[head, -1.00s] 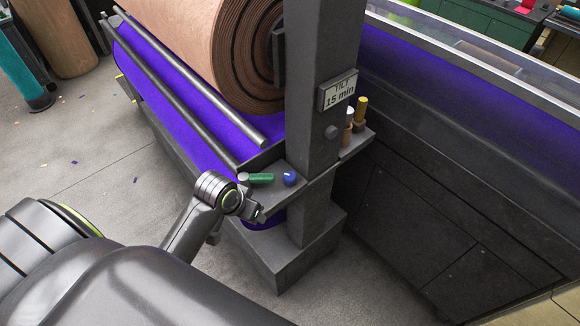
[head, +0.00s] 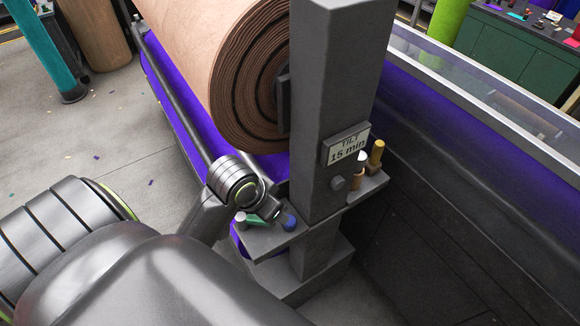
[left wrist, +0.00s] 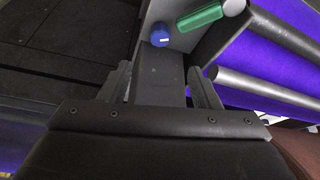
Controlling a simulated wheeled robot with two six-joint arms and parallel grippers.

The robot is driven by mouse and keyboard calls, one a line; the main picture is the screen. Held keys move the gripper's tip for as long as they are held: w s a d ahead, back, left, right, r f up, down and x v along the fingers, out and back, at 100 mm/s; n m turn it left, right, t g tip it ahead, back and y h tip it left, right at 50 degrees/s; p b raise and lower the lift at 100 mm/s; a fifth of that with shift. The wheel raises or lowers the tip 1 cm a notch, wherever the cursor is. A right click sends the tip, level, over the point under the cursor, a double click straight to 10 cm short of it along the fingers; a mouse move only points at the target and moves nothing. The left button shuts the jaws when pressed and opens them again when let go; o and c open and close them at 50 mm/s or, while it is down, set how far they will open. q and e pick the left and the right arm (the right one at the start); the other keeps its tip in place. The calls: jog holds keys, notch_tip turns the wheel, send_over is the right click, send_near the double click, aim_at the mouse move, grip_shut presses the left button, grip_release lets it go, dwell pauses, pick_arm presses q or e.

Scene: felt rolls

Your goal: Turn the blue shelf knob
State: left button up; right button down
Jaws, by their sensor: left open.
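The blue knob (head: 289,221) sits on a small grey shelf (head: 255,243) at the foot of the grey post. In the left wrist view, the blue knob (left wrist: 161,36) has a white mark on its top and lies just beyond the fingers. My left gripper (head: 272,212) is beside the knob and partly hidden by its own wrist. In the left wrist view my left gripper (left wrist: 160,70) is open, its fingers on either side of the grey post, with nothing held. My right gripper is not in view.
A green cylinder (left wrist: 201,18) lies beside the knob. The grey post (head: 335,110) carries a "TILT 15 min" sign (head: 348,145). A yellow-topped peg (head: 376,152) stands on the shelf right of the post. A large brown roll (head: 215,60) is behind.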

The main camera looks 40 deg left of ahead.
aim_at(290, 223)
pick_arm(q)
jog(key=x, duration=1)
jog(key=shift+w, duration=0.1)
jog(key=p+x, duration=0.1)
jog(key=x, duration=0.2)
jog(key=shift+f, duration=0.1)
jog(key=shift+x, duration=0.8)
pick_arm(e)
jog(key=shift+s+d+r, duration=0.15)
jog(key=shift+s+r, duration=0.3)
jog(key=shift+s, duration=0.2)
pick_arm(q)
jog(key=shift+c, duration=0.5)
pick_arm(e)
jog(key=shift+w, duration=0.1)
pick_arm(q)
jog(key=c, duration=0.9)
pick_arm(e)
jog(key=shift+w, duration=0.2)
